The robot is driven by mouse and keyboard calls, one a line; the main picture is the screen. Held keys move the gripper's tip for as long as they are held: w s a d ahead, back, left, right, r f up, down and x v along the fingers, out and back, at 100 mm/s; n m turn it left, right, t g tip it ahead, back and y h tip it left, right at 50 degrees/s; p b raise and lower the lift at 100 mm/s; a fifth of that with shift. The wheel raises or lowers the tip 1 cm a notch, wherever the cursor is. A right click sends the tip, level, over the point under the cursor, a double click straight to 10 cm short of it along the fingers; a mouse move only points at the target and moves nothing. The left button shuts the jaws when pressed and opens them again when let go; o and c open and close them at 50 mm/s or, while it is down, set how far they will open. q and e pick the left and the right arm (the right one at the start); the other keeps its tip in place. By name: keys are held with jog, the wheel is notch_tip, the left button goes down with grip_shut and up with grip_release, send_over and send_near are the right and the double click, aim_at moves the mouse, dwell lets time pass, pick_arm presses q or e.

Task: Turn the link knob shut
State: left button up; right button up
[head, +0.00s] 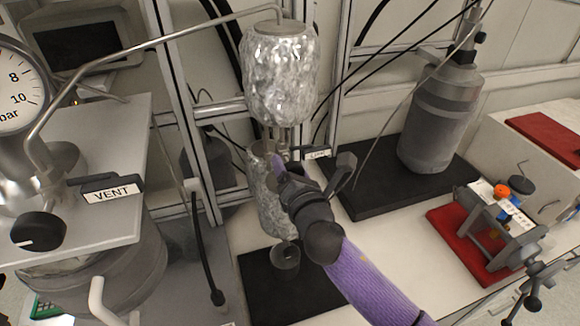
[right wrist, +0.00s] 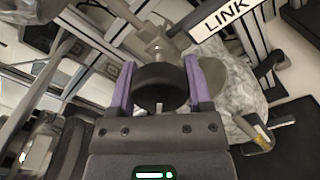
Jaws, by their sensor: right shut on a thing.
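The link knob (right wrist: 160,88) is a black round knob on a metal stem, between the two purple fingers of my right gripper (right wrist: 159,72) in the right wrist view. The gripper is shut on the knob. The LINK label (right wrist: 228,14) shows beside it at the top right. In the head view my right gripper (head: 284,172) reaches in between the two foil-wrapped vessels, and its hand hides the knob. The small label plate (head: 318,154) there is partly covered. My left gripper is not in view.
An upper foil-wrapped vessel (head: 281,75) and a lower one (head: 268,190) stand on the frame. At left are the VENT label (head: 112,194), a black knob (head: 38,231) and a pressure gauge (head: 18,88). A grey cylinder (head: 440,118) and a red-based device (head: 462,240) stand at right.

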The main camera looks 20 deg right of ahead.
jog(key=m, duration=0.4)
jog(key=shift+m, duration=0.3)
jog(key=m, duration=0.4)
jog(key=shift+r, duration=0.1)
jog(key=shift+m, duration=0.3)
jog(key=o, duration=1.3)
